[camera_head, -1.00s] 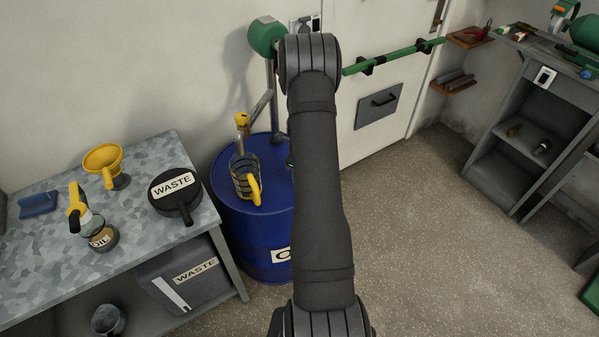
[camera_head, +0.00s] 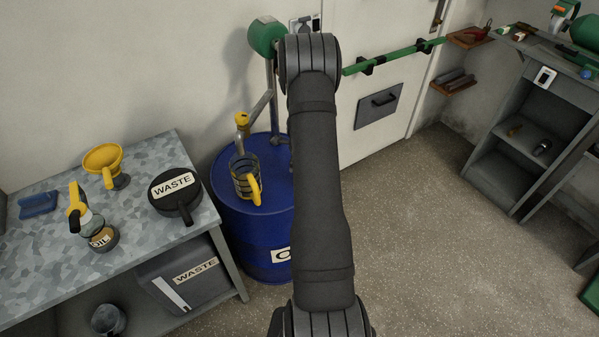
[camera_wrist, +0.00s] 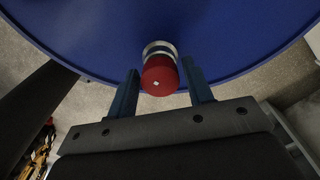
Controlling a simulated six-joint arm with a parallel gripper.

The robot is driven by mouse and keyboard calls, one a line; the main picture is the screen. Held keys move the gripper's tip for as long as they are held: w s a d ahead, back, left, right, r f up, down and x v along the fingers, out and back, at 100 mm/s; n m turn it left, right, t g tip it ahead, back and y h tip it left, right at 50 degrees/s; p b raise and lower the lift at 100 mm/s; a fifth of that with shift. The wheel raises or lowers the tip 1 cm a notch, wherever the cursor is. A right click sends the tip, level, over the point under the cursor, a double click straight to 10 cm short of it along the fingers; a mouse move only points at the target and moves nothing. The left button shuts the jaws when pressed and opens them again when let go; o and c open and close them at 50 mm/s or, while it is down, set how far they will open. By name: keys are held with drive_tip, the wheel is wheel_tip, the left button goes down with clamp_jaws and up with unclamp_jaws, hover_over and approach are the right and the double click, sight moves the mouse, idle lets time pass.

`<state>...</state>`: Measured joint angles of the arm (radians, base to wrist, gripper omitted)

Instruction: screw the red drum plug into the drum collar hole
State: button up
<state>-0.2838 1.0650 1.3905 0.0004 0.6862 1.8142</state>
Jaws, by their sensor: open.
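The red drum plug (camera_wrist: 159,77) shows in the wrist view, with its round red end facing the camera. It sits at a pale metal collar (camera_wrist: 159,47) on the blue drum top (camera_wrist: 90,30). I cannot tell how deep the plug is in the collar. My gripper (camera_wrist: 165,82) is open, one finger on each side of the plug, with a visible gap on both sides. In the head view the blue drum (camera_head: 240,225) stands left of my arm, which hides its right part, the plug and my gripper.
A measuring jug (camera_head: 246,180) with a yellow handle stands on the drum, by a pump with a green head (camera_head: 265,36). A workbench (camera_head: 130,215) at left holds a yellow funnel (camera_head: 103,162), an oil jug and a waste pan (camera_head: 172,190). The floor at right is clear.

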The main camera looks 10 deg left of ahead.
drive_tip(key=shift+c, duration=0.2)
drive_tip(key=c, duration=0.5)
drive_tip(key=shift+m, duration=0.9)
drive_tip(key=shift+m, duration=0.8)
drive_tip(key=shift+m, duration=0.9)
